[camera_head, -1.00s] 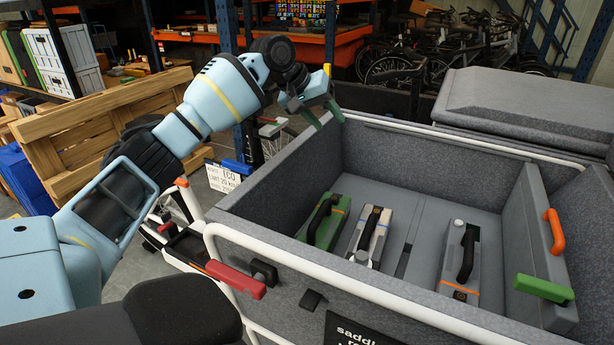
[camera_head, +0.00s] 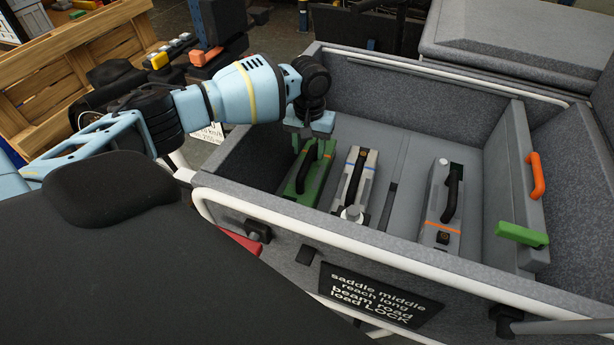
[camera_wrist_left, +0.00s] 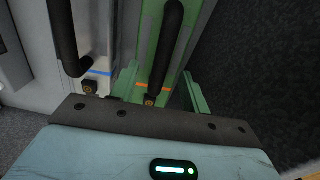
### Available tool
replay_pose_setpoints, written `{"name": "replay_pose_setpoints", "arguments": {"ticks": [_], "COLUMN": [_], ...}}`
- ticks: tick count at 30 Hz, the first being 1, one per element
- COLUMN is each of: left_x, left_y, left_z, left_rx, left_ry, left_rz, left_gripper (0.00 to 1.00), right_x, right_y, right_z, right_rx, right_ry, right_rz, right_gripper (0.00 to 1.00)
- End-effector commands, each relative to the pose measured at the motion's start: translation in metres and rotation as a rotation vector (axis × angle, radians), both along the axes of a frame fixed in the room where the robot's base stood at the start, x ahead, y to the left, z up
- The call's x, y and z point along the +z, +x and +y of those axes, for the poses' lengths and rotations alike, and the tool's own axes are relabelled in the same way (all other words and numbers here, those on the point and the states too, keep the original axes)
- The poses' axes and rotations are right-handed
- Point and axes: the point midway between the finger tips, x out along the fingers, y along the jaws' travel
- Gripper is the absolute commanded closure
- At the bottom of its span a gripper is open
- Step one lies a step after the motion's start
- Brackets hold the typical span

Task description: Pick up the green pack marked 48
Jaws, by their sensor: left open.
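The green pack (camera_head: 309,185), with a black handle on top, lies in the grey cargo box at the left of the packs. It also shows in the left wrist view (camera_wrist_left: 156,60), with an orange stripe near its end. No number is readable on it. My left gripper (camera_head: 305,138) is over the far end of this pack. The gripper body hides part of the pack. My right gripper is out of view.
A white-grey pack (camera_head: 352,190) lies close beside the green one. Another grey pack (camera_head: 441,215) with an orange stripe is farther right. The cargo box's walls (camera_head: 450,85) surround them. An orange handle (camera_head: 536,176) and a green handle (camera_head: 522,235) are on the right-hand panel.

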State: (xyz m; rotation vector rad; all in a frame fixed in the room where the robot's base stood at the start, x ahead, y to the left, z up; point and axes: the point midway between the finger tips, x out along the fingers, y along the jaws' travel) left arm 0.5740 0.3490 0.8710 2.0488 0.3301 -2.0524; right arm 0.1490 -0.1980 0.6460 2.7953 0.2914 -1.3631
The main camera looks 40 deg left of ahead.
Motion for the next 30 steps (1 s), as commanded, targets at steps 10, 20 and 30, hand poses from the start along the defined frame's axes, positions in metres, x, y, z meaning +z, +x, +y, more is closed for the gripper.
{"name": "replay_pose_setpoints", "arguments": {"ticks": [10,20,30], "left_x": [-0.023,-0.057,-0.056], "left_y": [-0.003,-0.005,-0.004], "left_z": [0.001,0.001,0.001], "left_rx": [0.0,0.0,0.0], "left_ry": [0.001,-0.001,-0.002], "left_rz": [0.001,0.0,-0.002], "left_gripper": [0.54,0.54,0.7], "right_x": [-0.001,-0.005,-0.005], "right_y": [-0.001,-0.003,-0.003], "right_z": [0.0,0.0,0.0], "right_rx": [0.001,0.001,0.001], "right_ry": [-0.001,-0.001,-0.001], "right_rz": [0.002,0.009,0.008], "right_gripper": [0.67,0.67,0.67]}}
